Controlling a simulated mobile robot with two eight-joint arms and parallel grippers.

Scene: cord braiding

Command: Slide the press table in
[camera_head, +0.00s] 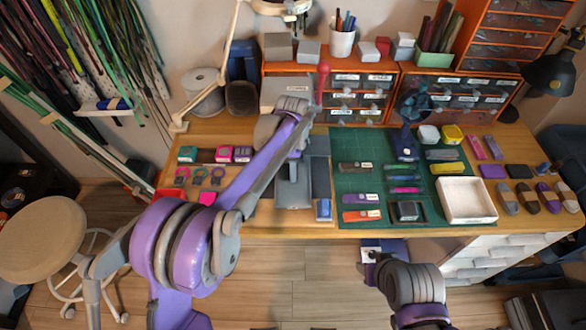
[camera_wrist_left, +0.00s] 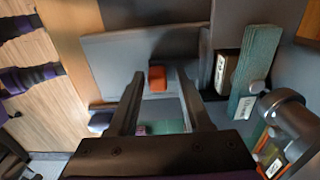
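The press stands on the desk, a grey machine with a red-knobbed lever (camera_head: 322,75). A grey flat part in front of it (camera_head: 293,193) looks like the press table, but my arm covers much of the press. In the left wrist view a broad grey plate (camera_wrist_left: 115,55) carries a small orange-red block (camera_wrist_left: 157,79). My left gripper (camera_wrist_left: 162,90) is open, its two dark fingers apart on either side of the block, without clear contact. In the head view its fingers are mostly hidden by the arm. My right gripper (camera_head: 370,254) is low at the desk's front edge; its fingers are unclear.
A green cutting mat (camera_head: 352,215) with tools and a white tray (camera_head: 467,200) lie right of the press. Orange drawer units (camera_head: 391,98) stand behind. Colored small items lie to the left. A round stool (camera_head: 42,238) stands on the floor at left.

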